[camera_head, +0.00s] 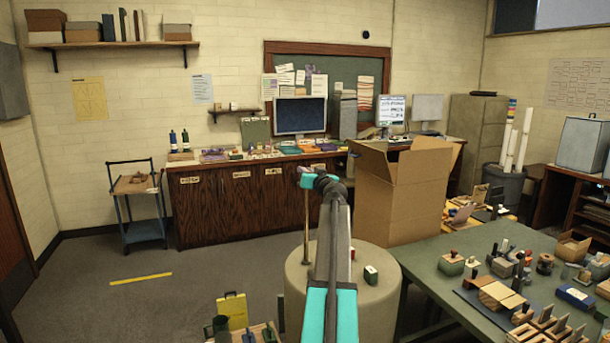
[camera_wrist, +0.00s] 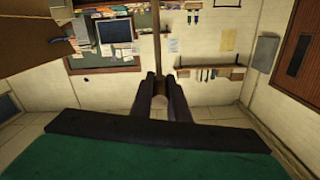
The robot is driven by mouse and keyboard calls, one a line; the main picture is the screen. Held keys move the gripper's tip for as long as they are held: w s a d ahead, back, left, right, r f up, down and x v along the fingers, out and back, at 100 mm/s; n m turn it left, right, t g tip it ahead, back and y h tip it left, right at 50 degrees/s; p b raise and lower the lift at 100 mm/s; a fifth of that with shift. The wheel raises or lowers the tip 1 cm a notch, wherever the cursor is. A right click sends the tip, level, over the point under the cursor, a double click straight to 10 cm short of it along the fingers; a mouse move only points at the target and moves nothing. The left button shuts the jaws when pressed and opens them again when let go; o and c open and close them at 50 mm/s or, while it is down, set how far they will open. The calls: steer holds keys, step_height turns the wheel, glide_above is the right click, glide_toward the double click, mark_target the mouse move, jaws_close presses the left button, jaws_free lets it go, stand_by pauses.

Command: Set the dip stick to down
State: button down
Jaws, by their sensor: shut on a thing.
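The dip stick (camera_head: 306,232) appears as a thin brass-coloured upright rod at the left side of a pale round drum (camera_head: 360,308) in the head view. Its lower end meets the drum's top near the left rim. My gripper (camera_head: 306,178) is at the rod's upper end and is shut on it. In the wrist view, which appears upside down, my gripper (camera_wrist: 159,96) has its dark fingers close together around a small brownish piece. The dark rod (camera_wrist: 156,40) runs away from between them. The exact grip is partly hidden by the fingers.
A large open cardboard box (camera_head: 402,190) stands behind. A green table (camera_head: 430,262) crowded with stamps and wooden blocks lies right. The grey floor (camera_head: 190,262) at left is mostly clear.

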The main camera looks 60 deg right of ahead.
step_height(320, 180, down, 25)
steer(key=b, duration=2.6)
steer(key=shift+w, duration=0.1)
steer(key=c, duration=1.7)
jaws_free()
steer(key=shift+v, duration=6.95)
